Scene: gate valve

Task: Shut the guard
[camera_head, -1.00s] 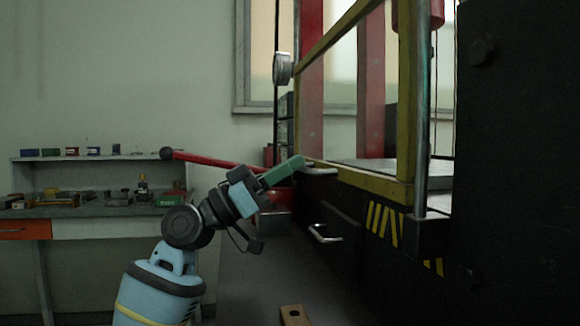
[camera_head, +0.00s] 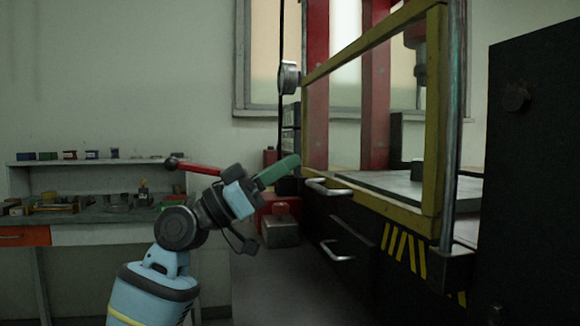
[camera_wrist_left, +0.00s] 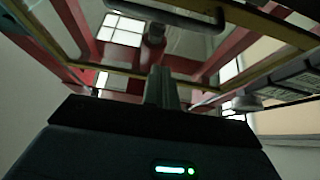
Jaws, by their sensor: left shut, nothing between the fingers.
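The guard (camera_head: 352,46) is a yellow-framed panel on the front of the press, beside a metal post at its right. A metal handle (camera_head: 327,188) sits on its lower rail. I cannot tell from these views how far the guard stands from shut. My left gripper (camera_head: 294,162) has green fingers, closed and empty, pointing up and right near the guard's lower left corner, just above and left of the handle. Contact with the guard is unclear. In the left wrist view the shut fingers (camera_wrist_left: 160,82) point up toward the yellow frame (camera_wrist_left: 125,70). My right gripper is not in view.
A second handle (camera_head: 338,251) is on the dark press base below. A red lever (camera_head: 198,169) shows behind my left arm. A dark cabinet (camera_head: 535,190) blocks the right. A workbench (camera_head: 95,213) stands far left.

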